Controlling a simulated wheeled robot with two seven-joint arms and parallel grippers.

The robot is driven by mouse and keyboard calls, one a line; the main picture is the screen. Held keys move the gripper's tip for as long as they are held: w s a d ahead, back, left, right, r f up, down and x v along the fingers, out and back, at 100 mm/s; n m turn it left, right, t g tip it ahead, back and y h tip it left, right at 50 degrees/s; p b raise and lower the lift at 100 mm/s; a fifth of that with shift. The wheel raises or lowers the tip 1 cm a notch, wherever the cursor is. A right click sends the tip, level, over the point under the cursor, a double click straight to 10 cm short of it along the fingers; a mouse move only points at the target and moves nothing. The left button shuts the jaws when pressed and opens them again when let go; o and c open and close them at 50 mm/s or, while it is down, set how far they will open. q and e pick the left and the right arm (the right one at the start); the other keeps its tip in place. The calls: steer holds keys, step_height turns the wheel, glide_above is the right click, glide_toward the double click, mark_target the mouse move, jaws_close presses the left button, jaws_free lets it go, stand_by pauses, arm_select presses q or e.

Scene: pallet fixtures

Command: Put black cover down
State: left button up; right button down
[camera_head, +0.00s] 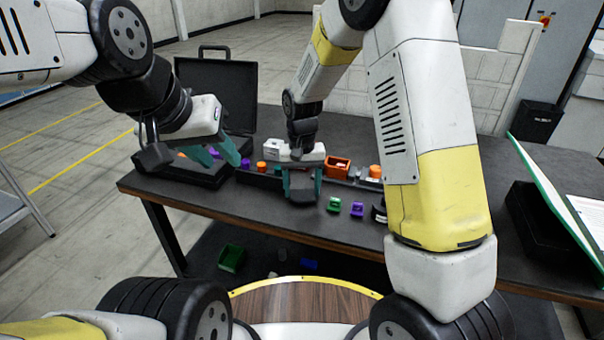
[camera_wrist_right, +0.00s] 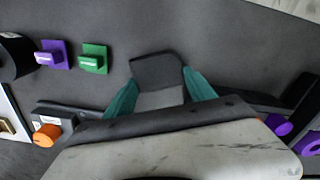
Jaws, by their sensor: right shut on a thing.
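The black cover (camera_head: 302,198) is a small dark piece between the teal fingers of my right gripper (camera_head: 303,184), which is shut on it. In the right wrist view the black cover (camera_wrist_right: 157,72) sticks out past the fingertips (camera_wrist_right: 160,96). It is low over the dark table (camera_head: 262,208); I cannot tell whether it touches the top.
Green (camera_head: 334,205) and purple (camera_head: 357,209) pieces stand right of the right gripper. An orange bin (camera_head: 337,167) is behind them. The open black case (camera_head: 217,88) stands at the back left. A green-edged board (camera_head: 556,190) is at the right. The table's front left is clear.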

mark_target(302, 191)
steer(key=shift+c, duration=1.5)
jaws_free()
steer(key=shift+f, duration=0.1)
steer(key=s+d+r+t+y, duration=0.1)
steer(key=s+d+r, duration=0.15)
steer(key=r, duration=0.65)
steer(key=s+d+r, duration=0.1)
steer(key=d+r, duration=0.2)
steer(key=r, duration=0.6)
steer(key=s+d+r+t, duration=0.2)
steer(key=s+d, duration=0.2)
steer(key=s, duration=0.4)
steer(key=s+d+r+t+y, duration=0.1)
steer(key=s+d+r+t, duration=0.2)
steer(key=s, duration=0.6)
steer(key=shift+s+d+r, duration=0.15)
steer(key=shift+d+r, duration=0.2)
steer(key=shift+d, duration=0.6)
